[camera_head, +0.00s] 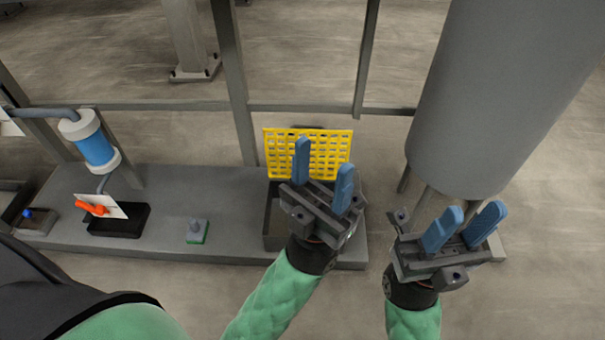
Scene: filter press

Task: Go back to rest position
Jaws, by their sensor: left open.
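My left gripper (324,158) has two blue fingers standing apart with nothing between them. It is in the middle of the head view, in front of the yellow grid (280,150) and over the right end of the grey bench. My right gripper (474,212) is further right, in front of the grey tank. Its blue fingers are also apart and empty. The two grippers do not touch each other.
The grey bench (170,220) holds a dark bin (275,222), a green-based piece (196,232), and a black tray (128,226) with an orange-handled tool (92,208). A blue filter cylinder (94,146) is at left. The large grey tank (500,90) stands at right.

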